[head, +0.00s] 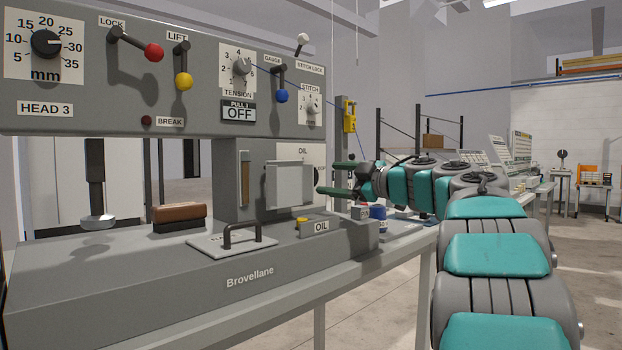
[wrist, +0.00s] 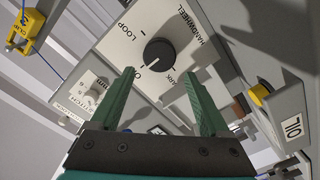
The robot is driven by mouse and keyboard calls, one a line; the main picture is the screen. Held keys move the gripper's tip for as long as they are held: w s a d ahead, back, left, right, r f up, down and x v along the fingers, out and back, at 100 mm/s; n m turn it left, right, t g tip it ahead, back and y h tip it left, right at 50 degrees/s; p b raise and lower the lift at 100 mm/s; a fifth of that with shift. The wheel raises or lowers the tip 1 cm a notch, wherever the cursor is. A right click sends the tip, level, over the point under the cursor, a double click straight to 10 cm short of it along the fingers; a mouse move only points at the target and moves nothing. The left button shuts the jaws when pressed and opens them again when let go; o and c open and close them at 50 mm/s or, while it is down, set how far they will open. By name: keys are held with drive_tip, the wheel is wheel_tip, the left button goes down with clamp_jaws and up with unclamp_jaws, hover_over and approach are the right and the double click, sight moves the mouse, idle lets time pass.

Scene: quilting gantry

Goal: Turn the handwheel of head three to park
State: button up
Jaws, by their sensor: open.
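In the wrist view the handwheel of head three is a round black knob (wrist: 158,53) on a white plate (wrist: 127,45). A small pale mark shows on the knob's lower left, toward a label starting with O. My gripper (wrist: 159,76) is open and empty, its green fingertips apart, one on each side below the knob.
The head's front carries a red lever (head: 153,52), a yellow lever (head: 183,81), a blue lever (head: 281,96) and a tension dial (head: 241,65). A yellow oil cap (wrist: 262,93) sticks out right of my fingers. A yellow clip (wrist: 27,30) hangs at upper left.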

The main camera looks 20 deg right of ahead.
drive_tip(key=x, duration=0.6)
drive_tip(key=shift+w, duration=0.3)
drive_tip(key=shift+a, duration=0.1)
drive_tip(key=shift+c, duration=0.3)
drive_tip(key=c, duration=1)
